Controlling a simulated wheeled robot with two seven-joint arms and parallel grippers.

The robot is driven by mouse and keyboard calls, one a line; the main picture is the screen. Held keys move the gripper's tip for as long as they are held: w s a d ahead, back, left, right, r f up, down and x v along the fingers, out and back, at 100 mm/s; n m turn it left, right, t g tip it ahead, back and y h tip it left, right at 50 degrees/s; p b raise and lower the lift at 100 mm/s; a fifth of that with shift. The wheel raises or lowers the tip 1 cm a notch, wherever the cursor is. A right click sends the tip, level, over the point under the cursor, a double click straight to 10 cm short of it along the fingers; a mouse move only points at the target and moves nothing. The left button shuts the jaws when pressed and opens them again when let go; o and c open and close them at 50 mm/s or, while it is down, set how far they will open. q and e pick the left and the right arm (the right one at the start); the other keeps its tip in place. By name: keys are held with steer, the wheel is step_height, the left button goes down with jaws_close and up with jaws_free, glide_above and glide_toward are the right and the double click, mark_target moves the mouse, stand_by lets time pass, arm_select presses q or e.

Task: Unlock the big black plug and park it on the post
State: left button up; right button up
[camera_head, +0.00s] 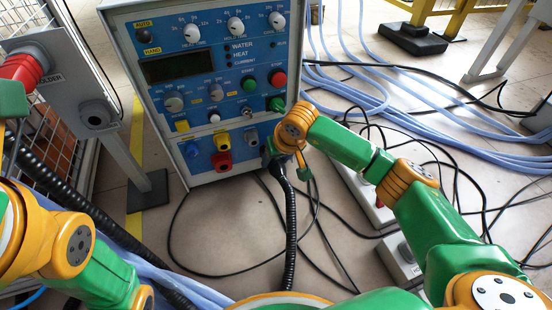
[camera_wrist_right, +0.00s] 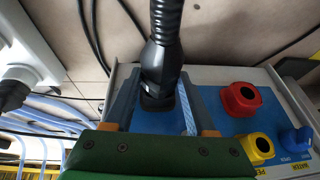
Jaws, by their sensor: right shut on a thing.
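The big black plug (camera_wrist_right: 158,65) sits against the lower right of the heater's blue front panel, with its ribbed black cable (camera_head: 291,225) hanging down to the floor. My right gripper (camera_wrist_right: 157,105) is shut on the plug, one finger on each side of it. In the head view my right gripper (camera_head: 271,154) is at the panel and partly hidden by its wrist. Whether the plug is locked cannot be seen. The grey post (camera_head: 128,150) stands at the left and carries a holder plate with a round dark socket (camera_head: 95,115). My left gripper's fingers are not clearly visible at the left edge.
A red connector (camera_head: 22,68) sits at the upper left of the holder plate. Blue, yellow and red sockets (camera_head: 222,161) are left of the plug. Black cables and blue hoses (camera_head: 440,115) cover the floor at right. Floor between post and heater is mostly open.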

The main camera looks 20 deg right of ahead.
steer(key=o, duration=0.7)
jaws_close()
steer(key=shift+a+r+h+p, duration=0.1)
steer(key=shift+a+h+p, duration=0.05)
steer(key=shift+h+p, duration=0.3)
steer(key=shift+h, duration=0.35)
